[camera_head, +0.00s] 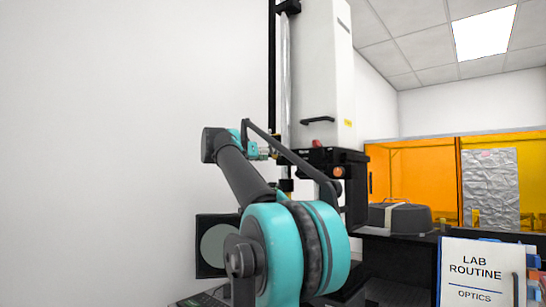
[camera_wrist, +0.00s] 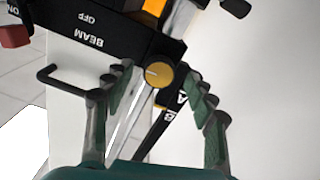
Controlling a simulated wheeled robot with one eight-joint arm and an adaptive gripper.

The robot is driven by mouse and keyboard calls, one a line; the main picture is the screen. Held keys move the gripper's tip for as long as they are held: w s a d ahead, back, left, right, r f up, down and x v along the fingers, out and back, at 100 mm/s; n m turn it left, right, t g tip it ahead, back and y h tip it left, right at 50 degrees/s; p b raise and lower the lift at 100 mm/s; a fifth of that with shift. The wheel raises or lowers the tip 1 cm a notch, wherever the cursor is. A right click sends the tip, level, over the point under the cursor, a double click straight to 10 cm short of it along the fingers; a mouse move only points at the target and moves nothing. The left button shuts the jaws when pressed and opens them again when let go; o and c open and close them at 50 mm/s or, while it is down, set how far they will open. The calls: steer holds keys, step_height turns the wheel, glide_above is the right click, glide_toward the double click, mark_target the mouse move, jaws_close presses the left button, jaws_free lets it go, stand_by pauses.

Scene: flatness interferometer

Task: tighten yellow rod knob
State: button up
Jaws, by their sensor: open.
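The yellow rod knob (camera_wrist: 158,75) is a round yellow-gold knob with a pale line on its face, on the silver rod (camera_wrist: 134,112) in the wrist view. My gripper (camera_wrist: 160,82) is open, with one green-padded finger on each side of the knob and a visible gap to both. Whether the tips reach the knob's depth I cannot tell. In the head view my gripper (camera_head: 262,152) is beside the tall silver rod (camera_head: 285,90), partly behind my arm. I cannot make out the knob there.
A black housing (camera_wrist: 105,30) marked BEAM and OFF, with a red knob (camera_wrist: 14,36), is close to the fingers in the wrist view. A black handle (camera_wrist: 60,82) is near the left finger. In the head view, the white column (camera_head: 322,70) stands behind the rod. Open wall is at left.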

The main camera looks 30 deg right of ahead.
steer(key=shift+x, duration=0.9)
steer(key=c, duration=1.2)
